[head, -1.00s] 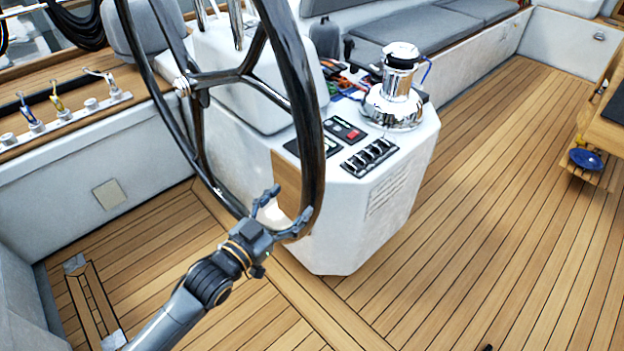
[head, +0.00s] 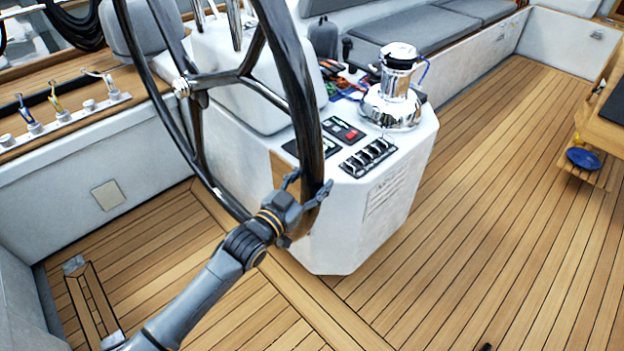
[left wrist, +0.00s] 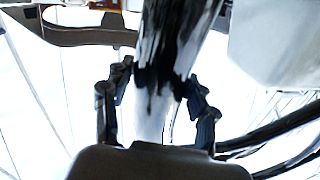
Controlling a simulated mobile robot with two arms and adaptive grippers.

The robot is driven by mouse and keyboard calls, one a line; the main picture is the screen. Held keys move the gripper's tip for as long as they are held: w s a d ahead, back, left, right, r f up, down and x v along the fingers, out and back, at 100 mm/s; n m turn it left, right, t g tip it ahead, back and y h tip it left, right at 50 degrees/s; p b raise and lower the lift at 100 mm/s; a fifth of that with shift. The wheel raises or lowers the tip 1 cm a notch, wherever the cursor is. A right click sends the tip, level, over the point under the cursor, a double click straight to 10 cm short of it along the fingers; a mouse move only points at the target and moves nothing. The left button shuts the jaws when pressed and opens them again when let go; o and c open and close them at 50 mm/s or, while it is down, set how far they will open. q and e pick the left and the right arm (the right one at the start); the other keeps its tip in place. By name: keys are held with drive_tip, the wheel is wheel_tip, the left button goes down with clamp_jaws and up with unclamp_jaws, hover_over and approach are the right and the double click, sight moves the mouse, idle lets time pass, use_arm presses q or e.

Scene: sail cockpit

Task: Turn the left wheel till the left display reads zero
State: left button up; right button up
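The left wheel (head: 302,100), a large dark glossy ring with spokes, stands upright in front of a white pedestal (head: 340,225). My left gripper (head: 309,184) is at the lower right part of its rim. In the left wrist view, the rim (left wrist: 165,60) runs between the two fingers of the gripper (left wrist: 160,85). The fingers stand apart on either side of the rim, and a narrow gap shows by the left finger. I see no readable number on any display. A dark panel on the pedestal is partly behind the rim. My right gripper is not seen.
A chrome winch (head: 395,92), a switch panel (head: 369,157) and a panel with a red button (head: 344,131) are on the pedestal top. A side bench with levers (head: 62,115) is on the left. A blue bowl (head: 583,158) is at right.

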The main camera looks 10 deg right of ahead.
sight(292, 103)
use_arm(q)
clamp_jaws()
drive_tip(key=shift+r+p, duration=0.3)
drive_tip(key=shift+r, duration=0.05)
drive_tip(key=r+n+p, duration=0.1)
drive_tip(key=r+p, duration=0.3)
drive_tip(key=r, duration=0.2)
drive_tip(key=w+a+r+n+p, duration=0.1)
drive_tip(key=r+p, duration=0.4)
drive_tip(key=r, duration=0.1)
drive_tip(key=w+r+n+p, duration=0.1)
drive_tip(key=r+p, duration=0.3)
drive_tip(key=r, duration=0.2)
drive_tip(key=shift+w+a+r+p, duration=0.15)
drive_tip(key=shift+a+r+p, duration=0.15)
drive_tip(key=shift+a+p, duration=0.1)
drive_tip(key=shift+w+a+r, duration=0.1)
drive_tip(key=shift+w+r, duration=0.1)
drive_tip(key=shift+r, duration=0.25)
drive_tip(key=shift+n, duration=0.3)
drive_tip(key=shift+f+g, duration=0.1)
drive_tip(key=shift+g, duration=0.2)
drive_tip(key=o, duration=0.5)
unclamp_jaws()
drive_tip(key=shift+s, duration=0.1)
